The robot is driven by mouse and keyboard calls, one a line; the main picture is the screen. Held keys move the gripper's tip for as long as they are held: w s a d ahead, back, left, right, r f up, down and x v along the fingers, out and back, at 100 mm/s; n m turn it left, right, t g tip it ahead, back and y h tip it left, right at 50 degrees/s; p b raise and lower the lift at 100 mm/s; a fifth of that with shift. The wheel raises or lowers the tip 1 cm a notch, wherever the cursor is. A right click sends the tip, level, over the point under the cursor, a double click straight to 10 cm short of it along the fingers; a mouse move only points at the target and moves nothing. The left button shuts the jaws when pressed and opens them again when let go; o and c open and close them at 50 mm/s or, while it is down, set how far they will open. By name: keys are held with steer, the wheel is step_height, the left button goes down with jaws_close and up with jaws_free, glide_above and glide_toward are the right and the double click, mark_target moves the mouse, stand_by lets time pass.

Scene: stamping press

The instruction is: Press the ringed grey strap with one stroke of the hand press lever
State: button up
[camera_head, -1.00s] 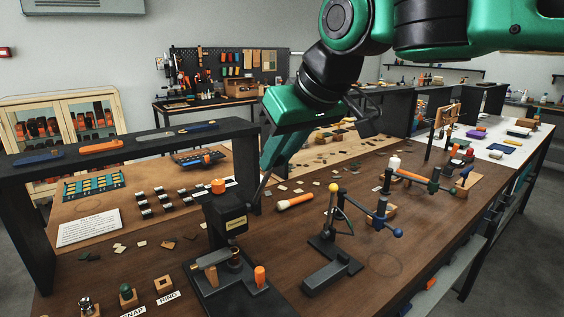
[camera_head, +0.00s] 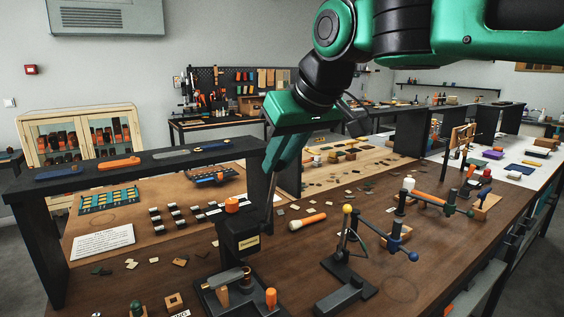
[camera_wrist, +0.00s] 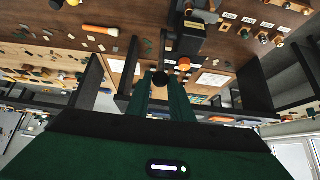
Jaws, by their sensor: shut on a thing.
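The black hand press (camera_head: 239,242) stands at the front of the brown bench, with an orange cap on top and a label on its face. Its thin lever (camera_head: 269,215) rises at its right side towards my gripper (camera_head: 275,172). My gripper is shut on the lever's dark knob (camera_wrist: 160,78), which shows between the fingertips in the wrist view. A greyish flat strap (camera_head: 222,279) lies on the press base beneath the head. No ring around it can be made out.
A small lever tool with a yellow knob (camera_head: 347,210) stands right of the press. A dark shelf frame (camera_head: 135,171) spans the left, near the press.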

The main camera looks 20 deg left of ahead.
steer(key=shift+w+d, duration=0.2)
steer(key=shift+w, duration=0.15)
steer(key=shift+w+a+r, duration=0.1)
steer(key=shift+w+a, duration=0.1)
steer(key=shift+a, duration=0.1)
steer(key=o, duration=0.7)
steer(key=shift+s, duration=0.1)
steer(key=shift+o, duration=0.6)
steer(key=o, duration=0.4)
steer(key=shift+s+a, duration=0.1)
steer(key=shift+r, duration=0.1)
